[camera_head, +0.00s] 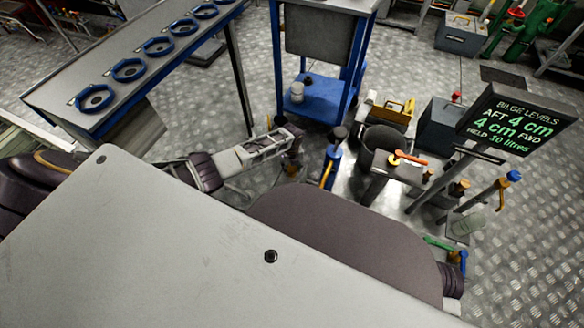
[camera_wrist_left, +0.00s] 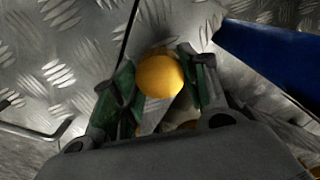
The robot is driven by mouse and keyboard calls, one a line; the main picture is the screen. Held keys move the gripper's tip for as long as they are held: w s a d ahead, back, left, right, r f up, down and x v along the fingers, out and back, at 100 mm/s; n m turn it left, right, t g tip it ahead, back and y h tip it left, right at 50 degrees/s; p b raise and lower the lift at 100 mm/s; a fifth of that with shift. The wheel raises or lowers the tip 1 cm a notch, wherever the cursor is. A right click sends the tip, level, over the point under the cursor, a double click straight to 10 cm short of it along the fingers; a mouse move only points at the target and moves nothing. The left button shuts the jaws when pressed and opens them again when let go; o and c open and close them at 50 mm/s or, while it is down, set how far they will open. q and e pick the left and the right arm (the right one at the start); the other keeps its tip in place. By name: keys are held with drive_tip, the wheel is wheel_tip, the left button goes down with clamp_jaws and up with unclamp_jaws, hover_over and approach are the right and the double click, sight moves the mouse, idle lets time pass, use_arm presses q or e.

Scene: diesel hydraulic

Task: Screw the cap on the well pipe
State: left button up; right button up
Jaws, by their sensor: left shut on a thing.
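My left gripper (camera_head: 291,158) hangs at the end of my left arm, in the middle of the head view beside the blue trolley. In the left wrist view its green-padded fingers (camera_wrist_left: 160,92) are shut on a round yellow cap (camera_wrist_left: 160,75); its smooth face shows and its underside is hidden. Several short upright pipes stand to the right in the head view, one with a brass-coloured top (camera_head: 458,187) and one with a blue top (camera_head: 513,176). I cannot tell which is the well pipe.
A blue trolley (camera_head: 318,104) stands behind my left gripper. A blue post (camera_head: 331,162) is just right of it. A dark bucket (camera_head: 383,142), a small stand (camera_head: 410,176) with an orange-handled tool and a bilge levels sign (camera_head: 520,118) lie farther right. Open tread-plate floor lies at far right.

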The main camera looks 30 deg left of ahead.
use_arm(q)
drive_tip(key=shift+m, duration=3.3)
drive_tip(key=o, duration=0.9)
drive_tip(key=shift+c, duration=0.2)
